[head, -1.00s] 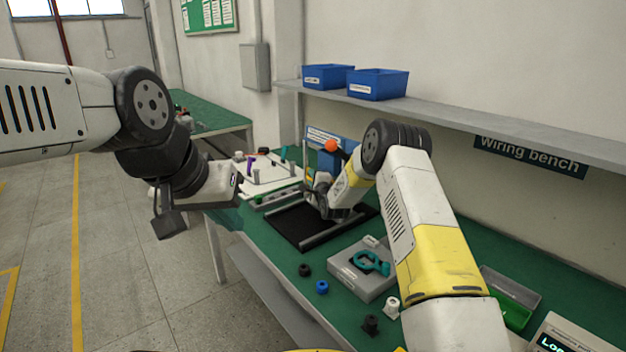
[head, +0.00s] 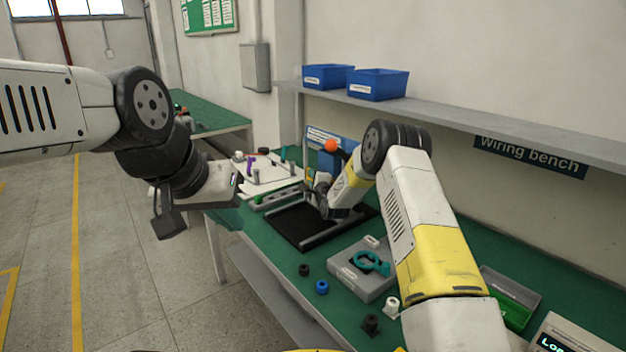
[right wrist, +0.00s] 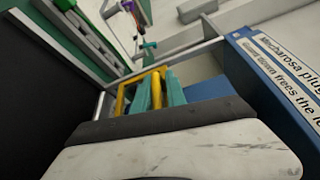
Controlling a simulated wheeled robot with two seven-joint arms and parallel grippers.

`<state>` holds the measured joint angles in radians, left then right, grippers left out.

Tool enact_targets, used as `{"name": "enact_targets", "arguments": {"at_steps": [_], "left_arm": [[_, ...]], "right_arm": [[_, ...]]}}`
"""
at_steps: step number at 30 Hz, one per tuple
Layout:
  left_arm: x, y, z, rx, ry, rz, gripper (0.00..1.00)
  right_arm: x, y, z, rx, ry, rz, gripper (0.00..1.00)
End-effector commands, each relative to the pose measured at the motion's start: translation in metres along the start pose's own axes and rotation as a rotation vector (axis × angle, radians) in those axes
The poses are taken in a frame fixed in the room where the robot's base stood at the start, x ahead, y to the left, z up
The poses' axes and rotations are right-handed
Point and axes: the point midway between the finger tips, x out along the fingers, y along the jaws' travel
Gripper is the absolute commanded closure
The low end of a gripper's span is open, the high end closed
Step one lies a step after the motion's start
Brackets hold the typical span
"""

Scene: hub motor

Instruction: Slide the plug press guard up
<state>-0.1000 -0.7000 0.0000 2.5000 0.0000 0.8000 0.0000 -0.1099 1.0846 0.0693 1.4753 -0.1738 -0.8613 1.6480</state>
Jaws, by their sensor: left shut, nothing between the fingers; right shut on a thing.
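The plug press stands at the back of the green bench, with a blue labelled panel (head: 345,137) and an orange ball knob (head: 331,146). In the right wrist view its blue panel (right wrist: 245,50) is at the right. A yellow handle (right wrist: 121,99) on the guard shows there, beside a grey bar. My right gripper (right wrist: 162,92) is shut on the yellow handle, its teal fingers against it. In the head view my right wrist hides much of the press and guard.
A black mat (head: 290,228) lies before the press. A grey box (head: 352,274) with a teal ring-shaped part stands nearer, with several small knobs around it. A white board (head: 270,178) with pegs is at the far left. A shelf (head: 470,120) with blue bins overhangs the bench.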

Motion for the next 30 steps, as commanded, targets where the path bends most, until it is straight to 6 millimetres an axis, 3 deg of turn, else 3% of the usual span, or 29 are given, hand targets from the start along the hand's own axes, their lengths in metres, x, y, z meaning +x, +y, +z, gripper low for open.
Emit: {"name": "enact_targets", "arguments": {"at_steps": [1,5,12,18,28,29,30], "left_arm": [[0.0,0.0,0.0,0.0,0.0,0.0,1.0],[0.0,0.0,0.0,0.0,0.0,0.0,1.0],[0.0,0.0,0.0,0.0,0.0,0.0,1.0],[0.0,0.0,0.0,0.0,0.0,0.0,1.0],[0.0,0.0,0.0,0.0,0.0,0.0,1.0],[0.0,0.0,0.0,0.0,0.0,0.0,1.0],[0.0,0.0,0.0,0.0,0.0,0.0,1.0]], "right_arm": [[-0.002,0.012,0.0,0.004,0.001,0.023,1.0],[-0.003,0.001,0.001,0.007,0.002,0.02,1.0],[-0.007,-0.06,0.013,0.005,0.0,0.012,1.0],[-0.009,-0.091,0.02,0.002,-0.002,0.013,1.0],[-0.009,-0.095,0.021,0.001,-0.002,0.011,1.0],[-0.009,-0.095,0.021,0.001,-0.002,0.011,0.81],[-0.009,-0.095,0.021,0.001,-0.002,0.011,0.73]]}}
